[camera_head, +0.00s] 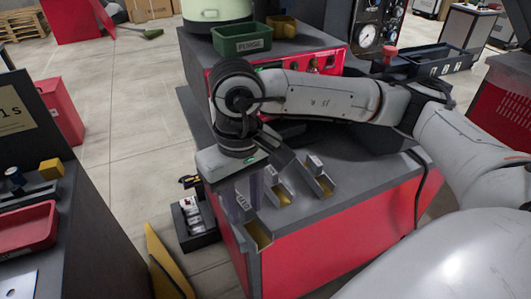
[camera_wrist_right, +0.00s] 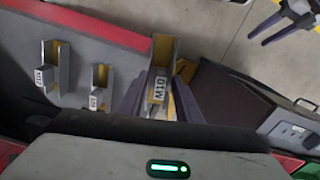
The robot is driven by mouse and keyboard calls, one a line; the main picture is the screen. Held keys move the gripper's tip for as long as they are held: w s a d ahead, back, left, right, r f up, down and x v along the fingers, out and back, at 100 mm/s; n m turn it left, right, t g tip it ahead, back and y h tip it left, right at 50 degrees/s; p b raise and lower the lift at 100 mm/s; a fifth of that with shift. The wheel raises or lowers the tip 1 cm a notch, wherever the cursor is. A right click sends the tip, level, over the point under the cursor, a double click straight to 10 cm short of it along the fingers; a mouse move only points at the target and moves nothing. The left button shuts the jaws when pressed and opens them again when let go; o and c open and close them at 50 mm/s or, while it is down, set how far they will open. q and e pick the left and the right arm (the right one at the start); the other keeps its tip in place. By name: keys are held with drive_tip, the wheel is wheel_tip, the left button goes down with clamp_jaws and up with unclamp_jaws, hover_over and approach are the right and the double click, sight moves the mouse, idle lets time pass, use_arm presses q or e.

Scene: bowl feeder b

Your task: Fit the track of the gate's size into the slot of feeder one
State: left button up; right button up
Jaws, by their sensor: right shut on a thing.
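My right gripper (camera_head: 243,197) points down over the left front of the grey table top. It is shut on a grey channel-shaped track with a yellow inside (camera_head: 258,236). In the right wrist view the fingers (camera_wrist_right: 162,98) lie on both sides of this track (camera_wrist_right: 163,47), whose white label reads M10. I cannot tell whether it rests on the table. Two smaller labelled tracks stand beside it: the middle one (camera_head: 281,194) (camera_wrist_right: 101,76) and the far one (camera_head: 321,184) (camera_wrist_right: 63,65). My left gripper (camera_wrist_right: 258,40) shows only in the right wrist view, open and empty. I cannot make out the gate or slot.
A green PURGE bin (camera_head: 253,40) and a yellow bin (camera_head: 282,27) stand on the red cabinet behind. A black box of small parts (camera_head: 196,222) stands left of the table. A red tray (camera_head: 24,229) is on the left bench. Floor lies between bench and table.

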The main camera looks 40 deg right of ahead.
drive_tip(key=w+a+f+m+b, duration=0.1)
drive_tip(key=w+a+b, duration=0.1)
drive_tip(key=w+a, duration=0.5)
drive_tip(key=w+a+f+m+b, duration=0.1)
drive_tip(key=w+a+f+b, duration=0.15)
drive_tip(key=w, duration=0.85)
drive_tip(key=s+d+f, duration=0.1)
drive_tip(key=d, duration=0.5)
drive_tip(key=s+d+p, duration=0.1)
drive_tip(key=d, duration=0.5)
drive_tip(key=s+d+f+p, duration=0.1)
drive_tip(key=s+d, duration=0.1)
drive_tip(key=d, duration=0.3)
drive_tip(key=shift+d+f, duration=0.3)
drive_tip(key=shift+d, duration=0.1)
drive_tip(key=shift+f, duration=0.25)
drive_tip(key=o, duration=0.8)
drive_tip(key=shift+f, duration=0.1)
use_arm(q)
drive_tip(key=shift+w+d+f, duration=0.15)
drive_tip(key=shift+w+f, duration=0.05)
drive_tip(key=shift+f, duration=0.2)
drive_tip(key=shift+w+d+f, duration=0.15)
drive_tip(key=shift+w+f, duration=0.05)
drive_tip(key=shift+f, duration=0.2)
use_arm(e)
drive_tip(key=shift+o, duration=0.6)
use_arm(q)
drive_tip(key=shift+r, duration=0.1)
